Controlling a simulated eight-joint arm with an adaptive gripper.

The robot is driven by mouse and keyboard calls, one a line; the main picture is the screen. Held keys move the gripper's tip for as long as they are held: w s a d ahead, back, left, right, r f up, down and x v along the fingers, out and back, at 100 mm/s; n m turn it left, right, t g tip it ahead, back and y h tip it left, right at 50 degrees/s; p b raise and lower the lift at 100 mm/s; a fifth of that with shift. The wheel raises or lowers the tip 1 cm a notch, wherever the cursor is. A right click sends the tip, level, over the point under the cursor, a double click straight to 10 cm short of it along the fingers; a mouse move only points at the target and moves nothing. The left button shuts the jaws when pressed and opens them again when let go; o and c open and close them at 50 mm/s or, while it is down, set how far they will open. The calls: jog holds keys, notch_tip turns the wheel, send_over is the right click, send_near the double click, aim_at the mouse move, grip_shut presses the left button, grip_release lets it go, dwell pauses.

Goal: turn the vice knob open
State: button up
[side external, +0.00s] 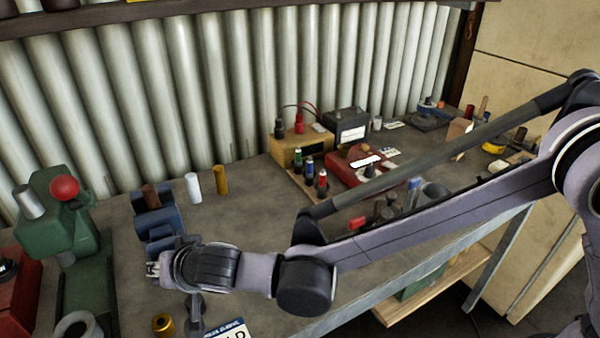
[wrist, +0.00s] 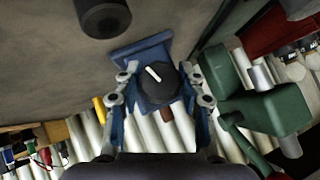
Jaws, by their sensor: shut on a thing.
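The blue vice (side external: 160,222) stands on the grey bench at the left of the side view, behind my gripper (side external: 160,268). In the wrist view the vice (wrist: 132,55) lies ahead, with a round black knob (wrist: 162,88) on its face. The knob has a white pointer line slanting from upper left to lower right. My gripper (wrist: 161,78) has one finger on each side of the knob and is shut on it. The knob is hidden in the side view by my wrist and fingers.
A green machine with a red ball (side external: 65,188) stands left of the vice. White (side external: 193,187) and yellow (side external: 221,180) cylinders stand behind it, near the corrugated wall. A brass ring (side external: 162,324) and a plate (side external: 230,330) lie in front. Bare bench (side external: 260,215) is to the right.

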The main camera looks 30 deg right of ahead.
dwell(0.3)
jog(key=o, duration=1.2)
jog(key=v, duration=1.2)
jog(key=shift+a, duration=0.1)
